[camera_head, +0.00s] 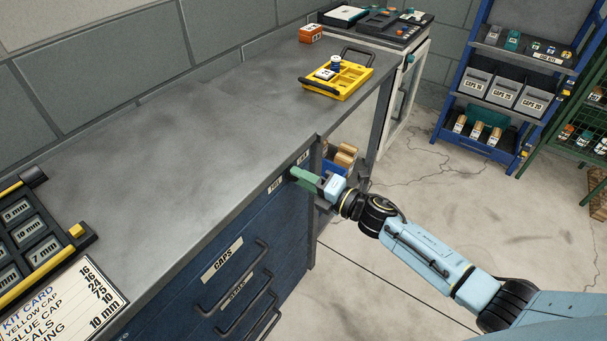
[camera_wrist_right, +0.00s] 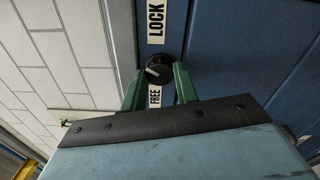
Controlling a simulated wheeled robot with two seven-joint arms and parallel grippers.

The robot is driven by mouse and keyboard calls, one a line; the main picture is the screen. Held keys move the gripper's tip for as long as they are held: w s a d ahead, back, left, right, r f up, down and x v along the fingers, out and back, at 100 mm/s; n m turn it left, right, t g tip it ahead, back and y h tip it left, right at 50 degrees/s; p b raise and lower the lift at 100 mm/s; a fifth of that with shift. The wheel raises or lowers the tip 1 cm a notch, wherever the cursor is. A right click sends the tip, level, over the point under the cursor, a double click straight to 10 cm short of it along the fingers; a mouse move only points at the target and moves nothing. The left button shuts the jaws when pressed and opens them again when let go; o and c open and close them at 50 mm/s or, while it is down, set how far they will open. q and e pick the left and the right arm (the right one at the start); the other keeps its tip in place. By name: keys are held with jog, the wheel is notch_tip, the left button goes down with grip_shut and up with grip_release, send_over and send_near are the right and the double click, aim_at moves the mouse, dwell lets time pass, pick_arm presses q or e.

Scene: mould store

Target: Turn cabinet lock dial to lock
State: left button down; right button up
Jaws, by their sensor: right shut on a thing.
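The lock dial (camera_wrist_right: 160,66) is a small black round knob on the blue cabinet (camera_head: 225,285). In the right wrist view it sits between a white LOCK label (camera_wrist_right: 156,22) and a white FREE label (camera_wrist_right: 154,97). A pale mark on its face lies toward the picture's left, between the two labels. My right gripper (camera_wrist_right: 157,76) has its green fingers on either side of the dial and is shut on it. In the head view the right gripper (camera_head: 297,175) reaches the cabinet front just below the worktop edge and hides the dial. My left gripper is out of view.
The grey worktop (camera_head: 180,180) is bare in its middle. A yellow tray (camera_head: 345,92) and an orange box (camera_head: 311,33) stand at its far end. Drawer handles (camera_head: 235,277) stick out of the cabinet front. Open floor (camera_head: 400,260) lies to the right.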

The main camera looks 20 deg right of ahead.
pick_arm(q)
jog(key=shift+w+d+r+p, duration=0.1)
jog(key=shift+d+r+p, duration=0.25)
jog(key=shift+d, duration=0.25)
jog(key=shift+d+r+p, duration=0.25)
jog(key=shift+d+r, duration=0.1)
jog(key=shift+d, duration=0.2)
pick_arm(e)
jog(key=m, duration=0.3)
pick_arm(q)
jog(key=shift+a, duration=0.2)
pick_arm(e)
jog(key=o, duration=1)
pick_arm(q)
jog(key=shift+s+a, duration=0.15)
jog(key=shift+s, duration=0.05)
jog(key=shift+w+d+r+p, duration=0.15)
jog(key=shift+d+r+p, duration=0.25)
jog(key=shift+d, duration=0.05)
pick_arm(e)
jog(key=v, duration=1.3)
jog(key=shift+s+d, duration=0.1)
jog(key=shift+s, duration=0.05)
